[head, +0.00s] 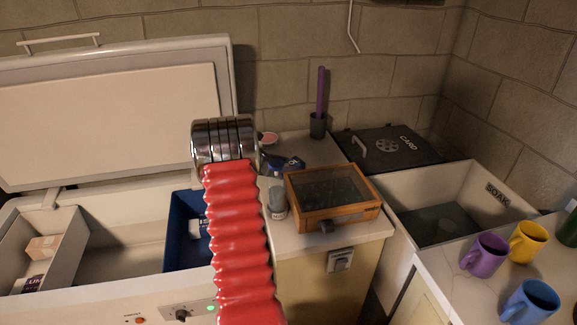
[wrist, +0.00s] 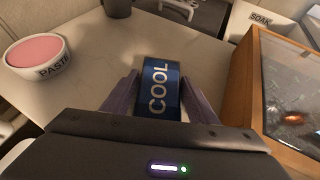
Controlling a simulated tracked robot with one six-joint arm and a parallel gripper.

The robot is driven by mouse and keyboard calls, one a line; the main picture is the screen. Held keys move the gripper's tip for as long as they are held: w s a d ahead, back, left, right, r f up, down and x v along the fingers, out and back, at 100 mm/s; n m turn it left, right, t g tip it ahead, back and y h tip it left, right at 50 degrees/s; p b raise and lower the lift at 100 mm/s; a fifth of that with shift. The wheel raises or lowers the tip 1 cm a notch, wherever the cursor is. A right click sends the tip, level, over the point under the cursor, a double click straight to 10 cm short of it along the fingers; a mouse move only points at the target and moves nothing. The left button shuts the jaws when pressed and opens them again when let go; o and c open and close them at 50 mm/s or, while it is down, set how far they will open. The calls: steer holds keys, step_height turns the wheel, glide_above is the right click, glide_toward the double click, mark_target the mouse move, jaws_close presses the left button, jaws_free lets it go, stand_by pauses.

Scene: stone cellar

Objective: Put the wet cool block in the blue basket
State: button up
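The cool block (wrist: 160,88) is blue with white COOL lettering and a pale edge. In the wrist view it lies between the two fingers of my gripper (wrist: 160,80), which hug its sides with no clear gap. It is at the worktop; whether it touches the surface I cannot tell. In the head view a small blue patch (head: 288,163) shows past my red arm sleeve, just behind the wooden case. Whether the block is wet does not show. The blue basket (head: 183,233) hangs inside the open chest freezer at left, partly hidden by my arm.
The glass-topped wooden case (head: 337,225) stands right of my gripper, with a small jar (head: 277,196) beside it. A pink-filled PASTE bowl (wrist: 36,55) stands left in the wrist view. The SOAK basin (head: 440,220) and several mugs are right. The freezer lid (head: 110,110) is raised.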

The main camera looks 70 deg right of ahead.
steer(key=shift+o, duration=1.3)
steer(key=shift+r, duration=0.15)
steer(key=v, duration=1.2)
